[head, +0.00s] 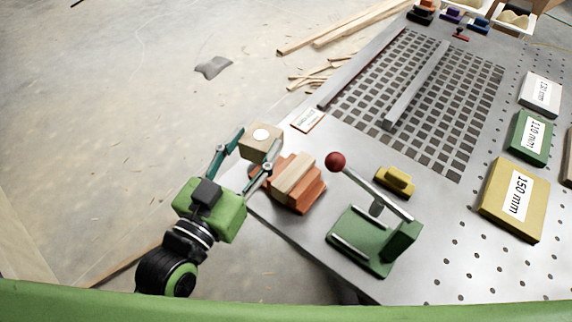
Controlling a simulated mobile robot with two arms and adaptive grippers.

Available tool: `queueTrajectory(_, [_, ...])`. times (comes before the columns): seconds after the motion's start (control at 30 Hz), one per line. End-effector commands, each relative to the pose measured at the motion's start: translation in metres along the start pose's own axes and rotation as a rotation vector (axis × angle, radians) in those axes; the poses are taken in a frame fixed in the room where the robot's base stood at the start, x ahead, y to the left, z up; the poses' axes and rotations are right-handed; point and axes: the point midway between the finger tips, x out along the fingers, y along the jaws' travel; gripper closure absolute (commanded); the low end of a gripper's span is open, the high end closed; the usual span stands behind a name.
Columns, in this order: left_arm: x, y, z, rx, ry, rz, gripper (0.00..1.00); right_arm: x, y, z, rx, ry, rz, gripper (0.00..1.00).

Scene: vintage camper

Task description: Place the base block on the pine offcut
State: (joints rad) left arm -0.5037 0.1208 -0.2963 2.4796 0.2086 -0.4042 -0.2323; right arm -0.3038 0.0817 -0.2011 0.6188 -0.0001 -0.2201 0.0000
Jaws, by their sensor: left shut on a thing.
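My left gripper (243,159) is shut on a light wooden block (261,136) with a white round spot on its top, which I take for the base block. It holds the block near the table's left edge, just up and left of an orange stepped block (309,190). A pale wooden piece (294,178), probably the pine offcut, lies along the top of the orange block. In this view the held block is close to the orange block's upper left corner; I cannot tell its height above the table. My right gripper is not in view.
The perforated metal table (467,262) carries a green clamp with a red knob (368,238), a small yellow block (395,181) and a label card (307,119). Yellow (494,220), green (518,145) and white (540,93) labelled blocks line the right. Planks (340,30) lie on the floor.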

Motion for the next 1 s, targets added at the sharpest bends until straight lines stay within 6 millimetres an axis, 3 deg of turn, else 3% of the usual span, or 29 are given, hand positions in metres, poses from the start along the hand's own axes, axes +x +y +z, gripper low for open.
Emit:
queueTrajectory(0.2, [0.026, 0.034, -0.018, 0.009, 0.004, 0.153, 0.79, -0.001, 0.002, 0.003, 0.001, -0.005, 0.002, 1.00])
queueTrajectory(0.4, [0.035, 0.049, -0.021, 0.003, 0.000, 0.223, 0.79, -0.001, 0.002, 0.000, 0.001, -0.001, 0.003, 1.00])
queueTrajectory(0.7, [0.036, 0.051, 0.028, -0.001, -0.004, 0.232, 0.79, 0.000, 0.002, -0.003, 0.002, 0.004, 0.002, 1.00])
queueTrajectory(1.0, [0.036, 0.051, 0.063, 0.000, -0.003, 0.231, 0.79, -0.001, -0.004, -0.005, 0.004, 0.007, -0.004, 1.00])
